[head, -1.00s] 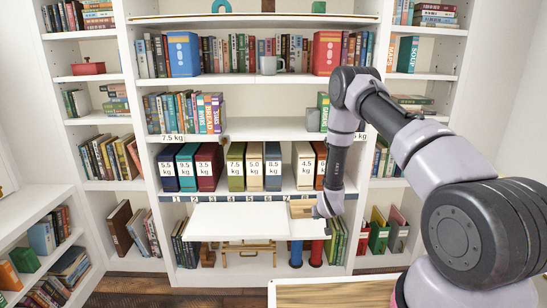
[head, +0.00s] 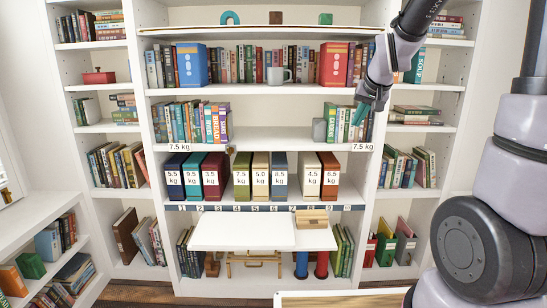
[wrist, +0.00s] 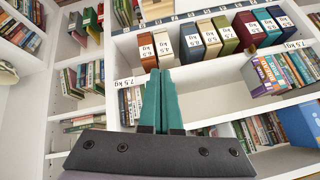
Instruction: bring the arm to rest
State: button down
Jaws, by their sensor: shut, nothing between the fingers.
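My gripper (head: 362,114) is raised in front of the right part of the bookcase (head: 262,92) in the head view, by the shelf that carries the right-hand 7.5 kg label. Its two teal fingers point down. In the wrist view my gripper (wrist: 161,88) shows its teal fingers side by side and closed together, with nothing between them. The fingers overlap the books at the right end of that shelf in the head view. I cannot tell how far they are from the books.
Weight-labelled binders (head: 241,177) stand on the shelf below, with a gap among them. A white pull-out board (head: 243,233) juts out under them, with a small wooden box (head: 311,219) at its right.

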jog(key=s+r, duration=0.4)
jog(key=s, duration=0.8)
jog(key=s+r+m+y, duration=0.1)
jog(key=s+r, duration=0.3)
jog(key=s, duration=0.7)
jog(key=shift+s+r, duration=0.25)
jog(key=shift+s, duration=0.15)
